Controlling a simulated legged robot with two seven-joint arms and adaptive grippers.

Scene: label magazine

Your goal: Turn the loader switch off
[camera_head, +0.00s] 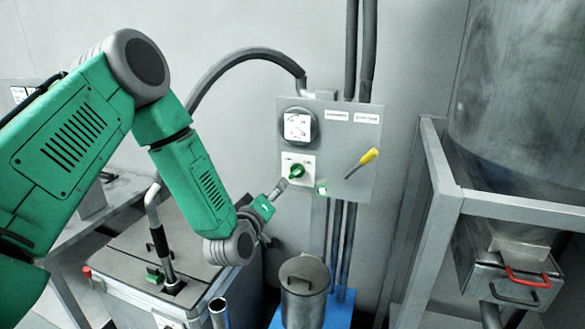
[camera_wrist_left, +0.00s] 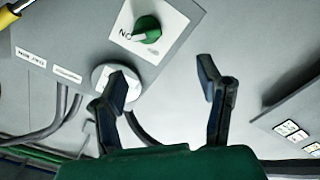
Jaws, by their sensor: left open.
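The switch is a green rotary knob (camera_head: 297,171) on a white plate, low on the left of the grey panel (camera_head: 345,180). The wrist view shows the knob (camera_wrist_left: 148,29) close up, with upside-down lettering beside it; its full setting is not readable. My left gripper (camera_head: 284,185) is just below and left of the knob in the head view. In the wrist view its two dark fingers (camera_wrist_left: 161,70) are spread apart with nothing between them. The knob lies beyond the fingertips, apart from them. My right gripper is not in view.
A yellow-handled lever (camera_head: 369,156) sits right of the knob, and a round gauge (camera_head: 298,126) above it. A small green-lit element (camera_head: 322,189) is at the panel's lower edge. A metal canister (camera_head: 303,290) stands below; a framed hopper (camera_head: 520,90) is at right.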

